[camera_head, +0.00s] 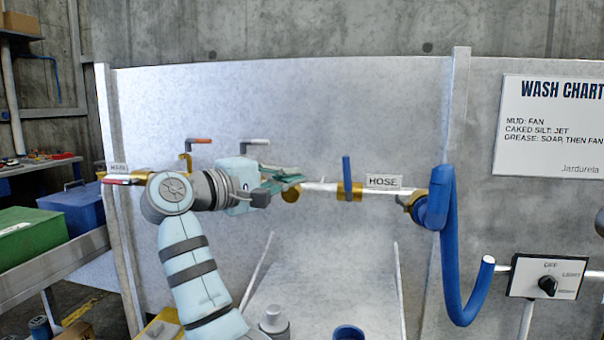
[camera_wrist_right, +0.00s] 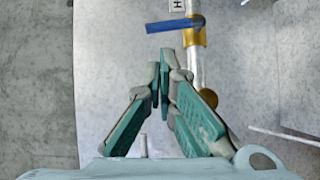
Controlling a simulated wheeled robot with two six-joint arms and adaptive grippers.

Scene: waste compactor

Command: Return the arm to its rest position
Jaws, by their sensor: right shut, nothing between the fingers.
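My right arm (camera_head: 190,255), pale blue and grey with dark bands, rises from the bottom of the head view and bends to the right in front of the metal wash panel. My right gripper (camera_head: 296,186) points right along the pipe, left of the blue-handled brass valve (camera_head: 350,190). In the right wrist view the green-padded fingers of the right gripper (camera_wrist_right: 164,70) meet at their tips, shut and empty. The blue valve handle (camera_wrist_right: 174,25) lies just beyond the tips there, apart from them as far as I can tell. My left gripper is not in view.
A blue hose (camera_head: 447,250) hangs at the right from the pipe labelled HOSE (camera_head: 384,182). Two lever handles (camera_head: 200,141) (camera_head: 256,142) stand behind my arm. A selector switch box (camera_head: 543,277) is at the lower right. A green box (camera_head: 28,238) sits at the left.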

